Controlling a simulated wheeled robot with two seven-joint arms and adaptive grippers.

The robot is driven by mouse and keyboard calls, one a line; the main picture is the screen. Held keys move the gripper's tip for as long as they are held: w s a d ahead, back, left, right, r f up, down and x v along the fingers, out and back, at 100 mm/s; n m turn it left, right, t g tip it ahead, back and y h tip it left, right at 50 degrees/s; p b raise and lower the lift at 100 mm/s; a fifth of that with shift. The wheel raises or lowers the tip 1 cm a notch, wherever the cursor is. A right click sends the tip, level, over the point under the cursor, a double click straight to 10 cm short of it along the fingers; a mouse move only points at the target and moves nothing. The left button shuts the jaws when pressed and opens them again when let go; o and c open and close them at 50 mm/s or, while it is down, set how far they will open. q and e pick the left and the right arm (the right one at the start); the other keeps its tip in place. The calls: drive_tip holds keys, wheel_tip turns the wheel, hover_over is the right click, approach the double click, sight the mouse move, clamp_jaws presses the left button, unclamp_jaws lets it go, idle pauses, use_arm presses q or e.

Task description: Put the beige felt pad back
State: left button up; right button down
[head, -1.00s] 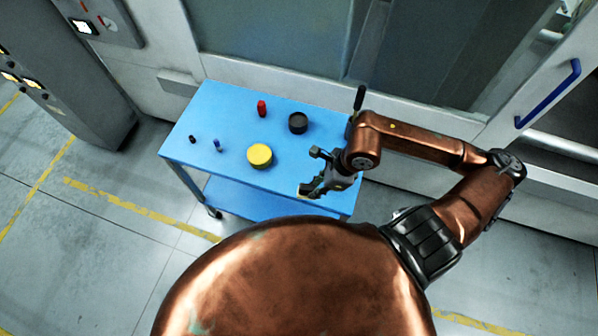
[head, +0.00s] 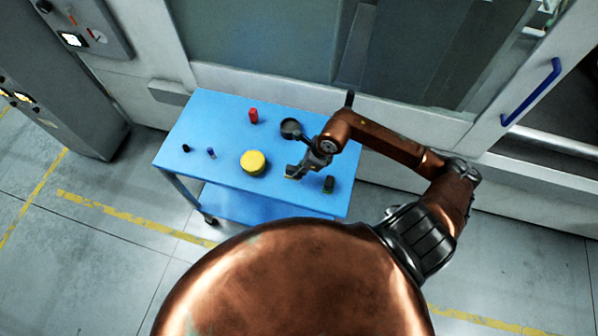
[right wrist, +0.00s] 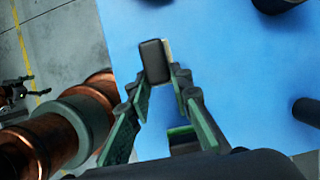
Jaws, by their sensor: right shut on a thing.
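The beige felt pad (right wrist: 167,47) shows in the right wrist view as a narrow beige edge along the right side of a dark rounded block (right wrist: 151,62). My right gripper (right wrist: 160,79) is shut on this block with its beige edge. In the head view, the right gripper (head: 294,171) is over the right half of the blue cart top, with a small pale bit at its fingertips. I cannot tell whether the pad touches the cart. A dark green-edged block (head: 329,184) lies on the cart to the right of the gripper.
On the blue cart (head: 225,118) stand a yellow round tin (head: 253,162), a red cylinder (head: 253,115), a dark round container (head: 291,128) close behind the gripper, a small black piece (head: 186,148) and a small blue piece (head: 211,153).

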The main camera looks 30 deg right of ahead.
drive_tip(key=shift+w+d+f, duration=0.15)
drive_tip(key=shift+w+f, duration=0.4)
drive_tip(key=shift+f, duration=0.15)
wheel_tip(320, 180, down, 2)
drive_tip(key=shift+f+p, duration=0.1)
drive_tip(key=shift+p, duration=0.4)
drive_tip(key=shift+f, duration=0.3)
drive_tip(key=shift+f, duration=0.1)
drive_tip(key=c, duration=1.7)
unclamp_jaws()
drive_tip(key=shift+c, duration=0.2)
